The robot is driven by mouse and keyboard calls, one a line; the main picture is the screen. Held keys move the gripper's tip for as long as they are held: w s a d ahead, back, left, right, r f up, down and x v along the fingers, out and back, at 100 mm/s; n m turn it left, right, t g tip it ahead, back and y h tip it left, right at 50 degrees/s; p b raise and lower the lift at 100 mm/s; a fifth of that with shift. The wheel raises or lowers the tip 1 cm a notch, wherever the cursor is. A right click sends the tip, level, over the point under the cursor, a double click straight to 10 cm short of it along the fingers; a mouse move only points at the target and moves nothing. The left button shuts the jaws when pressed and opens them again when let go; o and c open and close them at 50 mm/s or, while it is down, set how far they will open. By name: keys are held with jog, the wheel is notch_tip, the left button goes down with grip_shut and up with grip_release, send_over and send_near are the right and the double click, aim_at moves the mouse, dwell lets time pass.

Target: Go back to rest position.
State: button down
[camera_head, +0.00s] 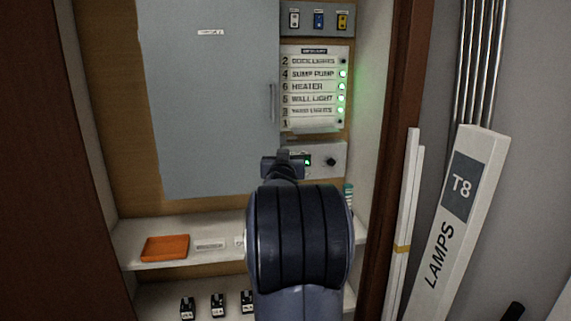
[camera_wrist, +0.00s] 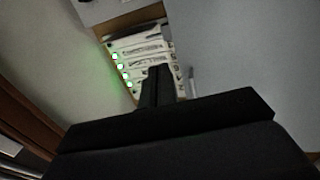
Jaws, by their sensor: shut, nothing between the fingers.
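My gripper (camera_wrist: 157,82) reaches into the wrist view from below, its dark fingers together with nothing between them. In the head view, my dark arm stands in front of the cabinet's right part and hides most of the gripper. The labelled panel (camera_head: 312,92) is above my arm, with several green lights lit beside rows such as sump pump, heater and wall light. The panel also shows past the fingers in the wrist view (camera_wrist: 128,50). I cannot tell whether the fingers touch anything.
A grey cabinet door (camera_head: 210,110) with a handle is left of the panel. An orange tray (camera_head: 165,248) lies on the shelf (camera_head: 140,231). Several small black devices (camera_head: 218,306) stand below. A lamps box (camera_head: 455,215) leans at right. A small box with a knob (camera_head: 331,161) sits under the panel.

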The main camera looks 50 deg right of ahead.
jog(key=shift+s+a, duration=0.4)
jog(key=shift+s, duration=0.2)
jog(key=p, duration=0.3)
send_near(278, 141)
jog(key=w+d, duration=0.1)
jog(key=d, duration=0.2)
jog(key=w+d, duration=0.2)
jog(key=w, duration=0.1)
jog(key=shift+a, duration=0.1)
